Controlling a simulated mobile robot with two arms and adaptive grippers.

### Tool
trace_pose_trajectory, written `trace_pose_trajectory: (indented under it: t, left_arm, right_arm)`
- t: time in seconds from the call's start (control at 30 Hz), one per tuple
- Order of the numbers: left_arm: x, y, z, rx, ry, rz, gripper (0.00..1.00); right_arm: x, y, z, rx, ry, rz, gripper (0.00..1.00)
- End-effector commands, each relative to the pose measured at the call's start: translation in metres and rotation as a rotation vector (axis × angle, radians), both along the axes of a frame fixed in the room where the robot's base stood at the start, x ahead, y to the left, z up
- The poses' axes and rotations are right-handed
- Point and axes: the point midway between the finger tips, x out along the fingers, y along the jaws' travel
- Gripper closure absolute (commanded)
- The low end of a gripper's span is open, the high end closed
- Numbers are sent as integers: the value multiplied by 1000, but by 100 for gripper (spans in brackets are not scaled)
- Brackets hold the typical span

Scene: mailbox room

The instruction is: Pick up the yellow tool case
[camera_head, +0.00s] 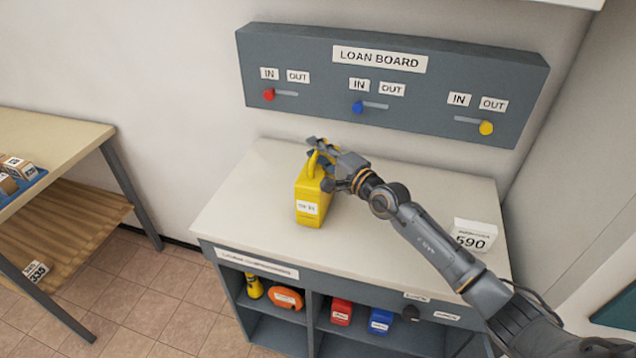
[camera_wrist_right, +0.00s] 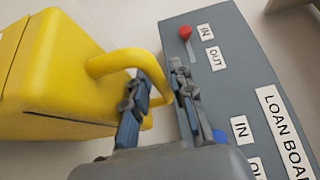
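The yellow tool case (camera_head: 310,195) stands upright on the pale top of the cabinet (camera_head: 262,192), with a white label on its front and a loop handle on top. My right gripper (camera_head: 318,147) is at the handle, coming in from the right. In the right wrist view the case (camera_wrist_right: 60,75) fills the left side, and its handle (camera_wrist_right: 112,62) runs in between the two fingers of my right gripper (camera_wrist_right: 160,75). Whether the fingers press on the handle cannot be told. My left gripper is not in view.
A grey loan board (camera_head: 395,120) with red, blue and yellow sliders is on the wall behind. A white number sign (camera_head: 474,236) stands at the top's right end. Shelves below hold an orange case (camera_head: 287,298) and red and blue items. A table (camera_head: 60,130) is at left.

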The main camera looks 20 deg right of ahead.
Motion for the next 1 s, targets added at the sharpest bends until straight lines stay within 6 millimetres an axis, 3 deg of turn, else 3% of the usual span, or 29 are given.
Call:
trace_pose_trajectory:
  t: [0.1, 0.23, 0.77, 1.0]
  left_arm:
    - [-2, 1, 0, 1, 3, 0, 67]
    - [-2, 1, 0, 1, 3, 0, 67]
    - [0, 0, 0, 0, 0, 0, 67]
    - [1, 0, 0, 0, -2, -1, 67]
  right_arm:
    - [0, 0, 0, 0, 0, 0, 76]
    - [0, 0, 0, 0, 0, 0, 100]
    - [0, -1, 6, 2, -10, -2, 100]
    - [0, 0, 19, 3, -13, -2, 100]
